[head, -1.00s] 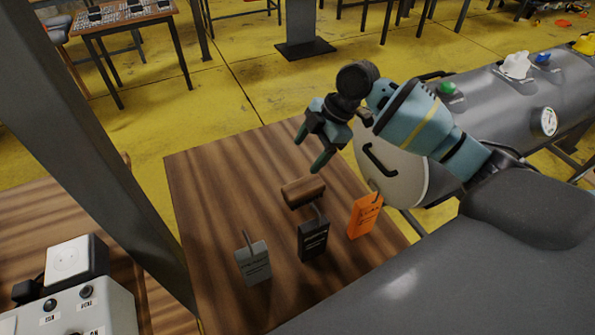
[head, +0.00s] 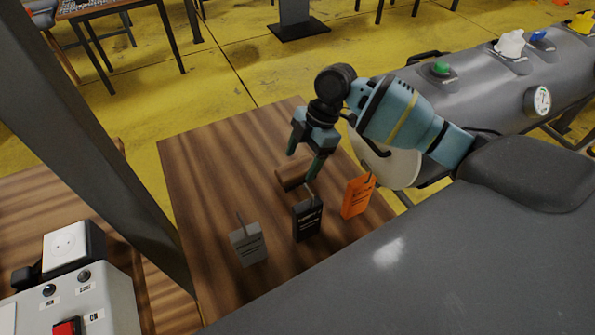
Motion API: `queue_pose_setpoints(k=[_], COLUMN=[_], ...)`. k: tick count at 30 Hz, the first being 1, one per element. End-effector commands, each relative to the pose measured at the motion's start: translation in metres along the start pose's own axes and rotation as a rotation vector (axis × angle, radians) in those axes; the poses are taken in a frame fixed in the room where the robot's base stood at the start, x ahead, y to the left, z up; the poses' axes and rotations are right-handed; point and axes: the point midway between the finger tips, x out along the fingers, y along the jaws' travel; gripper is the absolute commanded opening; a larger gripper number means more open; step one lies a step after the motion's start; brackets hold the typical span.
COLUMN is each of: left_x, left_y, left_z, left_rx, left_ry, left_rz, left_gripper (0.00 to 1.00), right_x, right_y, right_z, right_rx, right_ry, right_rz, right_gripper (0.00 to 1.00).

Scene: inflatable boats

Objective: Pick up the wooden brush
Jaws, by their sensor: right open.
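The wooden brush (head: 287,180) appears as a short brown wooden block on the wooden table, with its right end partly hidden behind a gripper finger. My right gripper (head: 301,166) is open, fingers pointing down, just above and in front of the brush in the head view. One finger overlaps the brush's right end in the picture; I cannot tell whether they touch. My left gripper is not in view.
A grey inflatable boat (head: 480,105) lies to the right. A control box (head: 75,290) is at lower left.

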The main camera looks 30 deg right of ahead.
Motion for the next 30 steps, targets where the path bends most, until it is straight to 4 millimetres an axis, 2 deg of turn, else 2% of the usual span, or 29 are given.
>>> queue_pose_setpoints(k=[6, 9, 30], left_x=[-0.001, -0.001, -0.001], left_y=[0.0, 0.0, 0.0], left_z=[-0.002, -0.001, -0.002], left_rx=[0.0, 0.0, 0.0], left_ry=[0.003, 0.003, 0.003], left_rz=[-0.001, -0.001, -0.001], left_gripper=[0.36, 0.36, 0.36], right_x=[0.032, 0.039, 0.043], right_y=[-0.001, -0.001, -0.001], right_z=[0.001, 0.001, 0.002], right_rx=[-0.001, -0.001, 0.0], right_ry=[0.001, 0.001, 0.0], right_rz=[-0.002, -0.001, -0.001], right_gripper=[0.71, 0.71, 0.71])
